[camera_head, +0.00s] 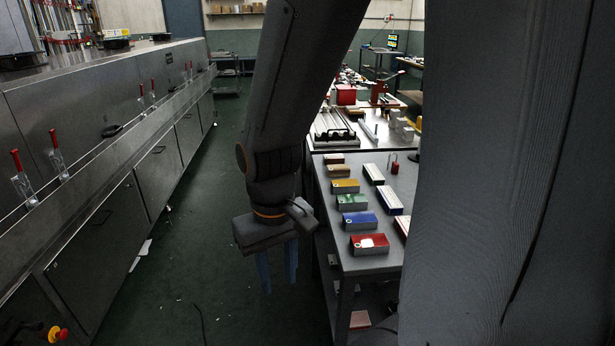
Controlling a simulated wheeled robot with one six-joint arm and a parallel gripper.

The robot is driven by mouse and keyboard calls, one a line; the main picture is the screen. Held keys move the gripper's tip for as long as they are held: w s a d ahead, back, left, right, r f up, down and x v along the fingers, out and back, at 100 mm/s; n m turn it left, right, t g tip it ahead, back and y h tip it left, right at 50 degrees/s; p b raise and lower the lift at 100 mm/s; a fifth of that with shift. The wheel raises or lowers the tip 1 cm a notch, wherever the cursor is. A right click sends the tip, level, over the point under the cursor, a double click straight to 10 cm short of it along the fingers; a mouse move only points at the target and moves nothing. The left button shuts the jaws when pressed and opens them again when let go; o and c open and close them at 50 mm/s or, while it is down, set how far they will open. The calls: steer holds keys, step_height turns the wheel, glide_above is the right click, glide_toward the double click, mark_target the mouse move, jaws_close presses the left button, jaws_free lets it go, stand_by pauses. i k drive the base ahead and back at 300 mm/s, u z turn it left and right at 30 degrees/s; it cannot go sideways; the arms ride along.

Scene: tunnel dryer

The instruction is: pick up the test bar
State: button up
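My gripper (278,268) hangs fingers down over the aisle floor, left of the grey table (375,265). Its two bluish fingers stand apart with nothing between them. A row of coloured bar-like blocks lies on the table: red (369,244), blue (359,221), green (351,202), yellow (345,186) and brown ones behind. A second row of longer, white-topped blocks (389,199) lies to their right, partly hidden by my dark arm part. I cannot tell which thing is the test bar.
A long steel machine (110,105) with red-handled pieces (57,155) on its ledge runs along the left. A red and yellow button (57,333) is at its near end. A cluttered bench (345,130) stands behind the table. The green aisle floor (190,245) is mostly clear.

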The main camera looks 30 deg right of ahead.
mark_target(372, 173)
steer(key=u, duration=0.65)
steer(key=i, duration=2.35)
steer(key=z, duration=2.9)
steer(key=i, duration=0.95)
steer(key=u, duration=0.05)
